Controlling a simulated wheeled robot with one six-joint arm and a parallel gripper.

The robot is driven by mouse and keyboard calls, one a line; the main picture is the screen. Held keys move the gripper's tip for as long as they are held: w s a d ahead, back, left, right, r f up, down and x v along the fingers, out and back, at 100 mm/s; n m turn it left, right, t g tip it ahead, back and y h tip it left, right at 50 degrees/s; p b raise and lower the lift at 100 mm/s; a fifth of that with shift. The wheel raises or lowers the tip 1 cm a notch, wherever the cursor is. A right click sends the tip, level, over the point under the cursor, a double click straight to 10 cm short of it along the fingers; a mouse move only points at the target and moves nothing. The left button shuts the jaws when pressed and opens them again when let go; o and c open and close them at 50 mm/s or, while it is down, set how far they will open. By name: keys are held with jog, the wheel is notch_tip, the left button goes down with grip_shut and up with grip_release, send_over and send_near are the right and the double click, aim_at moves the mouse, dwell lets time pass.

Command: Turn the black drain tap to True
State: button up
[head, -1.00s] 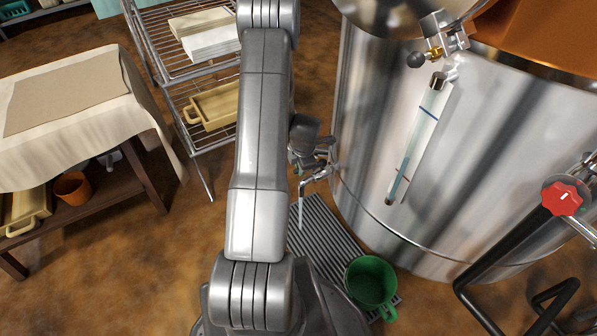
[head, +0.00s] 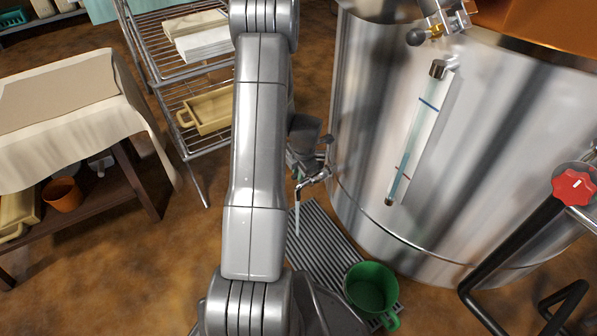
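A small metal tap (head: 314,180) sticks out low on the left side of the steel tank (head: 480,150). A thin pale stream (head: 297,218) runs down from its spout. My gripper (head: 308,150) is at the tank's side just above this tap, mostly behind my arm. Its fingers are small and dark here, and I cannot tell whether they are open or touch the tap's handle. No black handle on this tap can be made out clearly.
A ribbed drain mat (head: 320,240) lies below the tap, with a green mug (head: 371,288) on its near right part. A sight tube (head: 418,130) and a red knob (head: 574,186) are on the right. A wire rack (head: 165,75) and a cloth-covered table (head: 140,180) stand left.

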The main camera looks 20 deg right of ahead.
jog(key=o, duration=0.4)
jog(key=shift+s+d+f, duration=0.1)
jog(key=shift+s+d, duration=0.1)
jog(key=shift+d, duration=0.05)
jog(key=shift+o, duration=0.2)
jog(key=shift+a, duration=0.1)
jog(key=shift+r, duration=0.5)
notch_tip(320, 180, up, 13)
jog(key=s+p, duration=0.2)
jog(key=p, duration=0.2)
jog(key=shift+s+d+f, duration=0.2)
jog(key=shift+s+d, duration=0.05)
jog(key=shift+d, duration=0.15)
